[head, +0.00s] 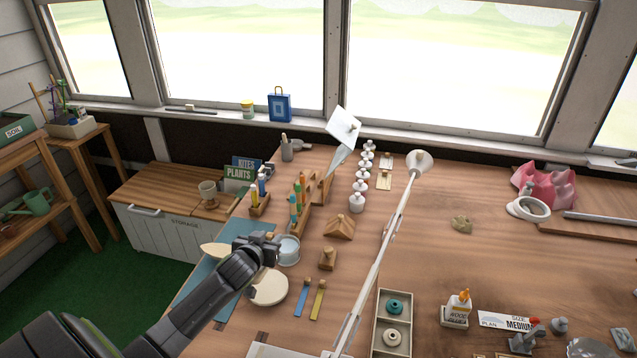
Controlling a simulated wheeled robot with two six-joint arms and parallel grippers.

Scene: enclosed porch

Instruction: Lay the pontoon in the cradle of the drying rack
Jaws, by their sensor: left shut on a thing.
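My left gripper (268,243) reaches over the blue mat at the left end of the workbench, with its jaws shut. A pale, rounded piece (213,250), which looks like the pontoon, shows on the left side of the jaws. The gripper hides the rest, so I cannot tell its full shape. A wooden rack with upright coloured pieces (300,207) stands just beyond and right of the gripper. White panels (343,126) tilt up behind it. I cannot make out for certain which part is the drying rack's cradle. My right gripper is out of view.
A whitish cup (288,250) stands right beside the gripper, and a pale round disc (270,288) lies nearer. Wooden blocks (340,228) stand to the right. A long white lamp arm (385,245) slants across the bench. Beyond it, the middle bench is mostly clear.

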